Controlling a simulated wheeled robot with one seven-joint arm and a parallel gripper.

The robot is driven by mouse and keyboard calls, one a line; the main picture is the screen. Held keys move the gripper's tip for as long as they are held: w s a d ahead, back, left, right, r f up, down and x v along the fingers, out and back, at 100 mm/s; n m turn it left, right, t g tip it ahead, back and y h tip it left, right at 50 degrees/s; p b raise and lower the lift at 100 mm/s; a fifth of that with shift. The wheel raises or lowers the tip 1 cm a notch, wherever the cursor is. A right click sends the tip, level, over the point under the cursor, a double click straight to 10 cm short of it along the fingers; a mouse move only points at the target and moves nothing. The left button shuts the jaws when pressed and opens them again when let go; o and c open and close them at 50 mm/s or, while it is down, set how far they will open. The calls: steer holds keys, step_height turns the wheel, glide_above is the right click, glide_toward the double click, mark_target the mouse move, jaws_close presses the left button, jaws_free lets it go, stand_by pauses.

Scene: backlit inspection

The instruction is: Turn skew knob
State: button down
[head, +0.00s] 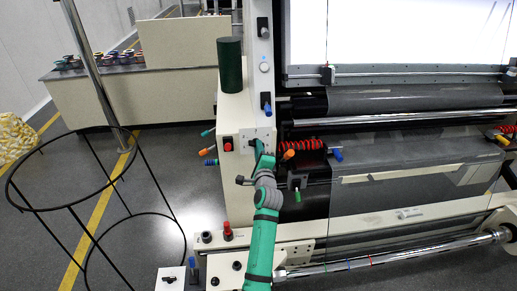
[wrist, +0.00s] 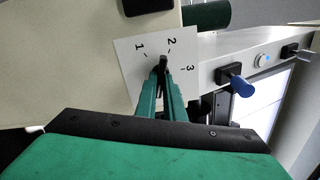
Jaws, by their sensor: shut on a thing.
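The skew knob (wrist: 163,61) is a small black knob on a white plate (wrist: 131,62) marked 1, 2 and 3. Its visible end lies close to the 2 mark, but its exact setting is hard to read. The green fingers of my gripper (wrist: 163,78) are shut on the knob and hide part of it. In the head view, my gripper (head: 258,148) is at the light plate (head: 244,141) on the machine's front post, and the knob is hidden behind the fingers.
A red button (head: 228,145) and several coloured handles sit close around the plate. A blue-handled lever (wrist: 238,84) is right of the knob in the wrist view. A dark green cylinder (head: 230,65) stands above. A black wire stand (head: 75,207) is at left.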

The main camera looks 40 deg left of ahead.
steer(key=shift+m, duration=1.3)
steer(key=c, duration=1.9)
jaws_free()
steer(key=shift+o, duration=0.2)
steer(key=shift+f, duration=0.1)
steer(key=v, duration=1.1)
